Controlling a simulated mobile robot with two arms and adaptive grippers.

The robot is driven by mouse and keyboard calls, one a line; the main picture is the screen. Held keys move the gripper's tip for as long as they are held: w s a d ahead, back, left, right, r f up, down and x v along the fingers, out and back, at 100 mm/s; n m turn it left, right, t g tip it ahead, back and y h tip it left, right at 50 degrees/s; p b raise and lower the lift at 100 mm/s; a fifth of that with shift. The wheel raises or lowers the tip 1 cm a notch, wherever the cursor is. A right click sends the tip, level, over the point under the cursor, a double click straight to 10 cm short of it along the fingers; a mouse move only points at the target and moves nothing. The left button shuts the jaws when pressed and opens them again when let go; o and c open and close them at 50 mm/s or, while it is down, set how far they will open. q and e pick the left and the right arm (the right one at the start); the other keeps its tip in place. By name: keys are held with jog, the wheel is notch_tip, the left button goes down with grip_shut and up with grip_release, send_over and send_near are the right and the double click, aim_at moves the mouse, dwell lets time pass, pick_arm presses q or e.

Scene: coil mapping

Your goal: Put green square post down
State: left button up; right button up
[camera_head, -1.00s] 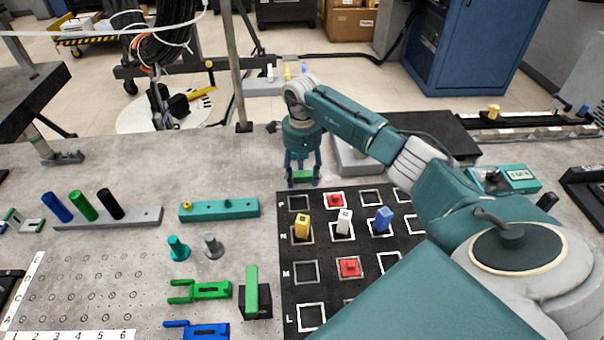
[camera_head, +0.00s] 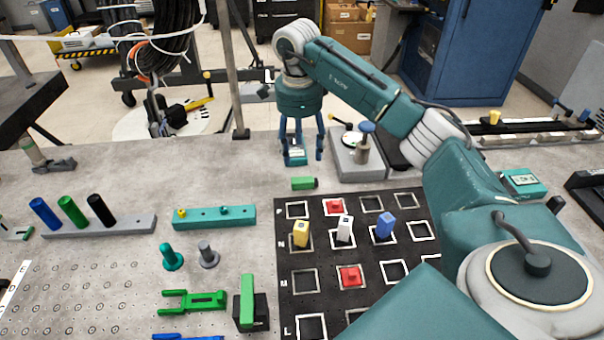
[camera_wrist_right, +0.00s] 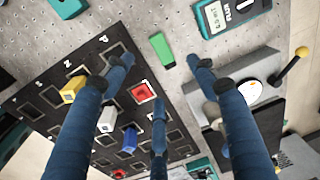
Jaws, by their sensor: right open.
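The green square post (camera_head: 303,183) lies on its side on the grey table, just beyond the far edge of the black lettered board (camera_head: 287,272). It also shows in the right wrist view (camera_wrist_right: 162,50), with bare table around it. My right gripper (camera_head: 302,158) is open and empty, raised above and apart from the post. In the wrist view its blue fingers (camera_wrist_right: 165,66) are spread wide, with the post beyond their tips. My left gripper is not in view.
Yellow (camera_head: 300,233), white (camera_head: 345,229) and blue (camera_head: 384,226) posts stand on the board with red pieces. A grey box with a knob (camera_head: 358,165) stands right of the gripper. Another green piece (camera_head: 247,298) stands on a black block at the board's left.

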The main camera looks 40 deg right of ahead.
jog(key=shift+t+h, duration=0.3)
jog(key=shift+h, duration=0.2)
jog(key=f, duration=0.4)
jog(key=s+f+b, duration=0.1)
jog(key=f, duration=0.1)
jog(key=shift+d+f, duration=0.25)
jog(key=shift+w+d+f+p, duration=0.1)
jog(key=shift+w+f+p, duration=0.1)
jog(key=shift+f, duration=0.7)
jog(key=shift+w+d+f+p, duration=0.1)
jog(key=shift+f+p, duration=0.15)
jog(key=shift+f, duration=0.6)
jog(key=shift+w+d+f+p, duration=0.1)
jog(key=shift+w+f+p, duration=0.1)
jog(key=shift+f, duration=0.7)
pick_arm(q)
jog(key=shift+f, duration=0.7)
pick_arm(e)
jog(key=shift+s, duration=0.1)
grip_shut()
jog(key=shift+r, duration=0.2)
notch_tip(320, 180, up, 14)
jog(key=r+b, duration=0.1)
pick_arm(q)
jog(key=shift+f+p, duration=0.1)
jog(key=shift+p, duration=0.3)
pick_arm(e)
notch_tip(320, 180, up, 5)
send_over(305, 182)
jog(key=shift+f, duration=0.1)
